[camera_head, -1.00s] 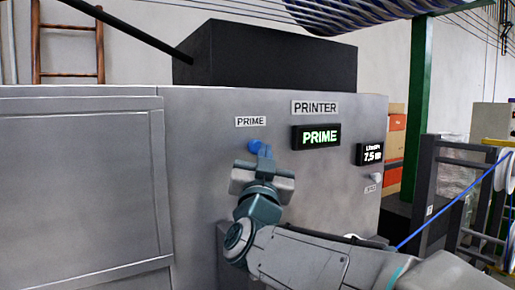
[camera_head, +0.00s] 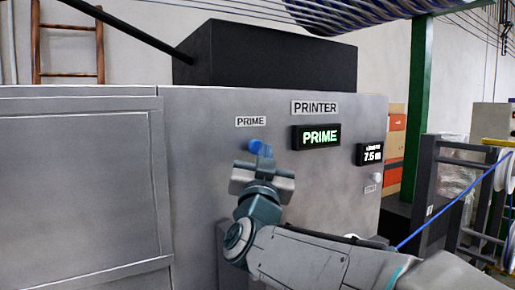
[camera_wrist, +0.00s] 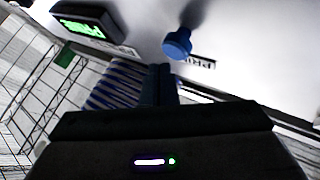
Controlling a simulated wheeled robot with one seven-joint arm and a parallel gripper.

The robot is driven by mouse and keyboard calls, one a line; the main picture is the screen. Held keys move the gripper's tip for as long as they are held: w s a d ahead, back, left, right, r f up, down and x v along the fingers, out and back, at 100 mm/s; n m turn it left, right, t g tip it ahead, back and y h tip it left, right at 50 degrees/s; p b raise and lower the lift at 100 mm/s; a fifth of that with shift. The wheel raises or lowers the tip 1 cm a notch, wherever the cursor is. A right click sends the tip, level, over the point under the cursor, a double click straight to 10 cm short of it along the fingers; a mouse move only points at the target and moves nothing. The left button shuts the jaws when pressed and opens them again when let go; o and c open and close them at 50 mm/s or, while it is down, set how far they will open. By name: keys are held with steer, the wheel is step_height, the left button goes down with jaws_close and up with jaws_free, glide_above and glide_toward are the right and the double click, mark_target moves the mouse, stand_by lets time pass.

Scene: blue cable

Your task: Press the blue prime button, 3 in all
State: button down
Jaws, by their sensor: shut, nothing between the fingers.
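The blue prime button (camera_head: 256,146) sticks out of the grey printer panel (camera_head: 210,190), just below a PRIME label (camera_head: 251,121). In the wrist view the round blue button (camera_wrist: 177,43) stands above and slightly right of my fingertips. My gripper (camera_head: 266,154) is shut and empty, its fingertips close to the button and overlapping its lower right side in the head view. In the wrist view my gripper's dark fingers (camera_wrist: 160,70) point towards the panel and seem a little short of the button. I cannot tell whether they touch it.
A lit display (camera_head: 317,136) reads PRIME in green under a PRINTER sign (camera_head: 315,107). A green post (camera_head: 419,110) and a blue cable (camera_head: 430,223) stand to the right.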

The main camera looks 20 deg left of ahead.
steer(key=shift+w+a, duration=0.1)
steer(key=shift+a, duration=0.05)
steer(key=shift+w+a, duration=0.2)
steer(key=shift+w+a, duration=0.5)
steer(key=shift+a, duration=0.1)
stand_by(1.2)
steer(key=shift+d, duration=0.1)
steer(key=shift+s+d+b, duration=0.8)
steer(key=shift+b, duration=0.05)
steer(key=s+d+b, duration=0.1)
steer(key=d, duration=0.1)
steer(key=s+d+b, duration=0.1)
steer(key=s+d, duration=0.1)
steer(key=shift+s, duration=0.1)
stand_by(0.4)
